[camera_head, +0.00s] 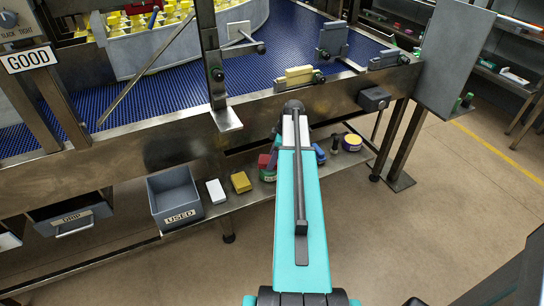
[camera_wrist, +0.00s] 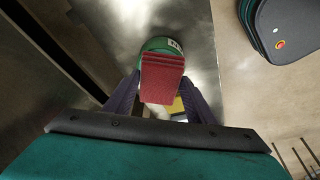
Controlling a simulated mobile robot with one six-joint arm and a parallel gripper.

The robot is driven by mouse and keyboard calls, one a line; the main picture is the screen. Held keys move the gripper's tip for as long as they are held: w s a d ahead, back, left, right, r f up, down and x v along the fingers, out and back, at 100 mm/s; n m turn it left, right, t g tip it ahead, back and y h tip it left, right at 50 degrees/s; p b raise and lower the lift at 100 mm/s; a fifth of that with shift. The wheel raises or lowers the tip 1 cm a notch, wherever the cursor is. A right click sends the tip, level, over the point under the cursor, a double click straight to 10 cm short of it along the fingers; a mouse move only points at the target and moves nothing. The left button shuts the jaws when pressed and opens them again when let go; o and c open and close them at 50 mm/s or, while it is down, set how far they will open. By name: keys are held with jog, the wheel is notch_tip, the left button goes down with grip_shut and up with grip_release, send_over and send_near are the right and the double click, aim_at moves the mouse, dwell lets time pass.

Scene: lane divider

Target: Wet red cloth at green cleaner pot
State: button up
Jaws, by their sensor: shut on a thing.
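The red cloth (camera_wrist: 163,80) is a folded pad held between the two fingers of my gripper (camera_wrist: 162,100) in the wrist view. Its far end overlaps the green cleaner pot (camera_wrist: 157,45), whose rim and a pale label show around it. I cannot tell whether the cloth touches the pot's inside. In the head view the red cloth (camera_head: 264,160) shows left of my arm, at the top of the green pot (camera_head: 268,175) on the low shelf. My arm hides the gripper there.
The low shelf (camera_head: 225,207) also holds a grey USED bin (camera_head: 175,199), a white block (camera_head: 216,191), a yellow block (camera_head: 241,182) and a purple pot (camera_head: 352,142). A steel conveyor frame (camera_head: 170,137) runs above the shelf. The floor in front is clear.

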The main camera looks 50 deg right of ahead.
jog(key=shift+f, duration=0.5)
jog(key=shift+f+b, duration=0.45)
jog(key=shift+f, duration=0.1)
dwell(1.8)
jog(key=shift+r, duration=0.1)
jog(key=shift+r+p, duration=1.7)
jog(key=shift+r, duration=1.75)
